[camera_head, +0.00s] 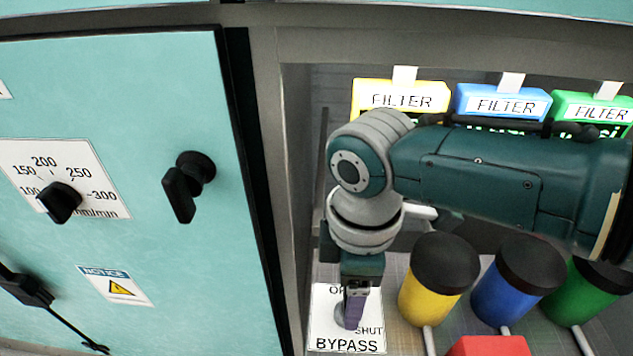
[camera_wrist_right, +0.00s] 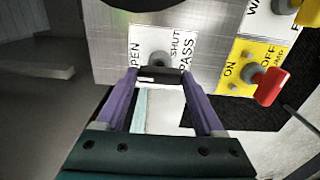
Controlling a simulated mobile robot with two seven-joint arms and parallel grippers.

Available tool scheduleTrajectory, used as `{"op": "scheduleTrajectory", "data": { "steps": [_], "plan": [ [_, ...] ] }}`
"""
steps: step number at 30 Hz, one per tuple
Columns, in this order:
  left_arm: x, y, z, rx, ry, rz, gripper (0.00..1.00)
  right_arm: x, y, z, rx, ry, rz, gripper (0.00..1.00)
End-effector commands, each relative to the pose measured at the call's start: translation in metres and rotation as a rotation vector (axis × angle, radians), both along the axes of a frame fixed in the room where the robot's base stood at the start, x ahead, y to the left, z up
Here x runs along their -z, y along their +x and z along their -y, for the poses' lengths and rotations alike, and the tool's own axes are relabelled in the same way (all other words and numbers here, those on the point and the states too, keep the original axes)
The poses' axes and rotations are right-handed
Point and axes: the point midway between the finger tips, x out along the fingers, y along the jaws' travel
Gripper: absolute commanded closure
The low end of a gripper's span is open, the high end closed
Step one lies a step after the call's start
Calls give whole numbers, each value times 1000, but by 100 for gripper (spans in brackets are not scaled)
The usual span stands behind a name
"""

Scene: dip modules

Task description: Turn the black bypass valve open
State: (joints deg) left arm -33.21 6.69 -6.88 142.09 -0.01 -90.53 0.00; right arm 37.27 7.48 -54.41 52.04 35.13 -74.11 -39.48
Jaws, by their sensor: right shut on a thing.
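The white BYPASS label (camera_head: 348,344) sits low in the open bay, marked open and shut. It also shows in the right wrist view (camera_wrist_right: 190,66). My right gripper (camera_head: 354,318) reaches down over this label. In the right wrist view its two purple fingers (camera_wrist_right: 160,76) are on either side of the black valve handle (camera_wrist_right: 160,73), shut on it. The valve's grey round hub (camera_wrist_right: 159,59) shows just beyond the handle. The fingers hide most of the valve in the head view, and I cannot tell the handle's exact angle. My left gripper is not in view.
Yellow (camera_head: 440,279), blue (camera_head: 516,280) and green (camera_head: 583,291) canisters with black caps stand right of the label. A red block (camera_head: 490,346) is in front. A red pump handle (camera_wrist_right: 271,86) is close to the right. The teal cabinet door (camera_head: 130,180) borders the left.

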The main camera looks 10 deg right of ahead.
Motion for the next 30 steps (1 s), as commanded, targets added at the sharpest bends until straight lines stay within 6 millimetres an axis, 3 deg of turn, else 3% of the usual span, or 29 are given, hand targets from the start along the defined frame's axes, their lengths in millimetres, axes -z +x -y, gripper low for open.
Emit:
{"op": "scheduleTrajectory", "data": {
  "steps": [1, 9, 17, 30],
  "plan": [
    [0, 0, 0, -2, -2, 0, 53, -1, 1, -1, -5, 1, 2, 29],
    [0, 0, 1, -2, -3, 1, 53, 0, 0, 0, -3, 1, 1, 0],
    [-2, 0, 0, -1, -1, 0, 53, -3, 0, 0, -2, 0, 1, 0],
    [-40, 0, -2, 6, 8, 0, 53, -82, 1, 0, -3, 1, 3, 0]
  ]
}}
